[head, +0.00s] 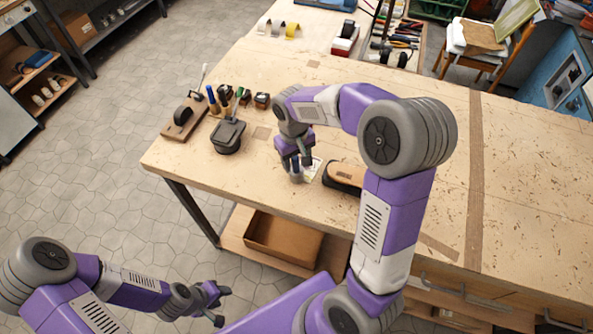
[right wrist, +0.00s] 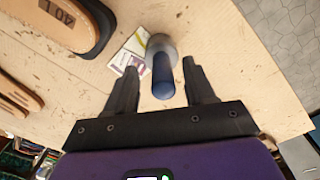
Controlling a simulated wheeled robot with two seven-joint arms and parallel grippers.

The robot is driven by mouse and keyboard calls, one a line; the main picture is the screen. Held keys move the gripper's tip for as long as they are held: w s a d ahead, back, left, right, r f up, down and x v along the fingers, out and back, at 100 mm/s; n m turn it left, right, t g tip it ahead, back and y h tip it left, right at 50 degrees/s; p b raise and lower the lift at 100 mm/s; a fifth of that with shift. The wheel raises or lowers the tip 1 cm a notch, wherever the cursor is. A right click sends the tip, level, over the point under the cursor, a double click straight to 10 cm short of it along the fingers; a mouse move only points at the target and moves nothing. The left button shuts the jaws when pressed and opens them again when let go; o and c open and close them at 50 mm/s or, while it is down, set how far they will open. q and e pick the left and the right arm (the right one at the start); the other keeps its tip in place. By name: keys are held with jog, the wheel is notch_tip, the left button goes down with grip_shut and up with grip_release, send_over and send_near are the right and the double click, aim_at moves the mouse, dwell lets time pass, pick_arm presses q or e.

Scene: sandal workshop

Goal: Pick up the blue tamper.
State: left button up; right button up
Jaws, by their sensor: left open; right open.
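The blue tamper (right wrist: 163,78) has a blue handle and a round grey metal base. It stands on the workbench, and in the head view its base (head: 297,178) shows just below my right gripper. My right gripper (head: 296,162) is open and points down at the tamper. In the right wrist view its two fingers (right wrist: 160,70) are on either side of the handle, with visible gaps, and are not closed on it. My left gripper (head: 222,306) is open and empty, off the bench at the lower left.
A sandal with a tan footbed (head: 345,177) lies right of the tamper; it also shows in the right wrist view (right wrist: 68,25). Printed cards (right wrist: 128,58) lie beside the tamper. A dark device (head: 228,136) and a wooden board with a black roll (head: 184,120) stand to the left.

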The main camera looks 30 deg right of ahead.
jog(key=shift+w+f, duration=0.1)
jog(key=shift+f, duration=0.7)
grip_shut()
jog(key=shift+r, duration=0.1)
notch_tip(320, 180, up, 10)
jog(key=shift+p, duration=0.65)
jog(key=c, duration=0.8)
grip_release()
grip_shut()
